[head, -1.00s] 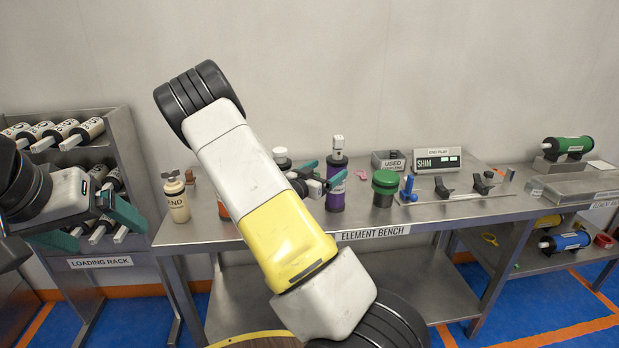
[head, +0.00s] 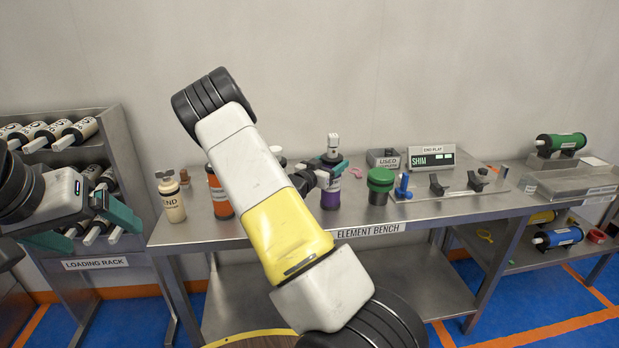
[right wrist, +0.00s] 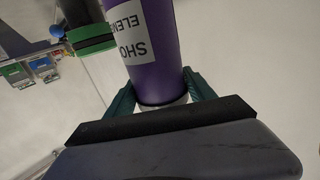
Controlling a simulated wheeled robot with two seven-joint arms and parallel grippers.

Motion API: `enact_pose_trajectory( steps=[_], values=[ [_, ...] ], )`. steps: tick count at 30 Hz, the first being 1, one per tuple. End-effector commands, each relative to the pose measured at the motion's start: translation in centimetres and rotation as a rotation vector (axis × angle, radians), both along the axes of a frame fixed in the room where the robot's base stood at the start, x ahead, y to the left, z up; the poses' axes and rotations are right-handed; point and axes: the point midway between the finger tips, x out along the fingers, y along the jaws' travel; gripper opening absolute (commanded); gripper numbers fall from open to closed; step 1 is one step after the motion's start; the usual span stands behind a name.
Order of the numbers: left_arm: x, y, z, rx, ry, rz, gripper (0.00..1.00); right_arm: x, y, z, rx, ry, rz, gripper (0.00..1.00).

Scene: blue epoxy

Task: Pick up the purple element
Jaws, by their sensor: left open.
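The purple element (head: 329,196) stands upright on the element bench, with a white label and a pale top. My right gripper (head: 328,165) is at its upper part, fingers on both sides. In the right wrist view the purple element (right wrist: 155,60) lies between the two teal fingers (right wrist: 160,98), near its white end. Whether the fingers press on it or stand slightly apart cannot be told. My left gripper (head: 90,220) is open and empty in front of the loading rack, far left of the purple element.
On the bench (head: 270,226), an orange element (head: 220,197) and a cream bottle (head: 172,199) stand left of the purple one. A green-capped dark cylinder (head: 379,186) stands close to its right. A fixture plate (head: 450,190) lies further right. My right forearm hides part of the bench.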

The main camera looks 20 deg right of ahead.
Motion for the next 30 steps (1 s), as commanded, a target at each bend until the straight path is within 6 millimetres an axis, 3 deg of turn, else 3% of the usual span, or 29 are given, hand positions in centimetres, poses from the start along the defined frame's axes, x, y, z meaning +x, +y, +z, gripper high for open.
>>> enact_pose_trajectory(
  steps=[1, 5, 17, 30],
  values=[
    [0.0, 0.0, 0.0, 0.000, 0.000, 0.000, 0.89, 0.0, 0.0, 0.0, 0.000, 0.000, 0.000, 0.26],
    [0.0, 0.0, 0.0, 0.000, 0.000, 0.000, 0.89, 0.0, 0.0, 0.0, -0.001, 0.001, 0.000, 0.00],
    [0.0, 0.0, 0.0, 0.000, 0.000, 0.000, 0.89, 0.0, 0.0, 0.4, -0.002, -0.003, 0.000, 0.00],
    [0.0, 0.0, 0.0, 0.000, 0.000, 0.000, 0.89, 0.0, 0.0, 3.8, -0.001, -0.004, 0.000, 0.00]
  ],
)
